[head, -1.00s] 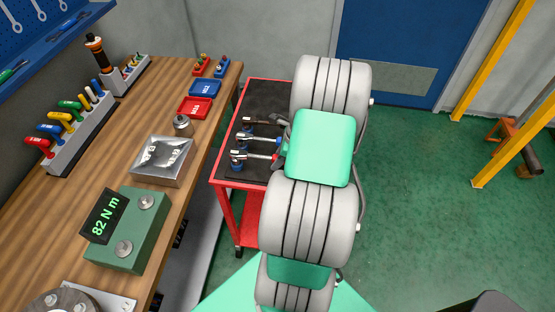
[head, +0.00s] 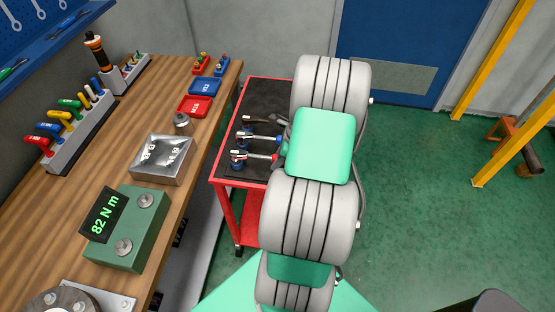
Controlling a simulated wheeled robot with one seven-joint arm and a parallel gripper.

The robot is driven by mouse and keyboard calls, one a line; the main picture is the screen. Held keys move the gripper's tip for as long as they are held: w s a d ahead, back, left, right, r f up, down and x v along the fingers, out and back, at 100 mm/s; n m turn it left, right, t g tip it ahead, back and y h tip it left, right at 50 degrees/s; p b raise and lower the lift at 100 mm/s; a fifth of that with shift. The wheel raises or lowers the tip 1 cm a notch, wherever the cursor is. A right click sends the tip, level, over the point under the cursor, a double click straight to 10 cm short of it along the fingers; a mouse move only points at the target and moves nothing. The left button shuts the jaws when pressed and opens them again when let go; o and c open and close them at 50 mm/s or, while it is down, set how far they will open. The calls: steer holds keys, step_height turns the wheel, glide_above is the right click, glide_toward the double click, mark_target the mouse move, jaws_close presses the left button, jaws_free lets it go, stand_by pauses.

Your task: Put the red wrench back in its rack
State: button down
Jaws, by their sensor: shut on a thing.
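Small blue supports (head: 237,165) show under the wrench heads; I cannot tell the rack's full shape. My arm covers the cart's right side and hides my gripper and whatever is in it.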

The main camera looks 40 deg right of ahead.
steer(key=shift+f, duration=0.1)
stand_by(0.3)
steer(key=c, duration=1.1)
jaws_free()
steer(key=shift+o, duration=0.2)
steer(key=b+v, duration=0.1)
steer(key=v, duration=0.7)
steer(key=shift+w, duration=0.1)
steer(key=shift+a, duration=0.1)
steer(key=w+a+r+n+h, duration=0.1)
steer(key=w+a+r+n, duration=0.3)
steer(key=a+r+n, duration=0.4)
steer(key=s+a+r+n, duration=0.3)
steer(key=a+r+n, duration=0.1)
steer(key=a+n, duration=0.6)
steer(key=s+a+r+n+h, duration=0.1)
steer(key=s+a+r+n, duration=0.2)
steer(key=a+n, duration=0.7)
steer(key=shift+a+r+t+h, duration=0.3)
steer(key=shift+a+r+t, duration=0.1)
steer(key=shift+a+r, duration=0.25)
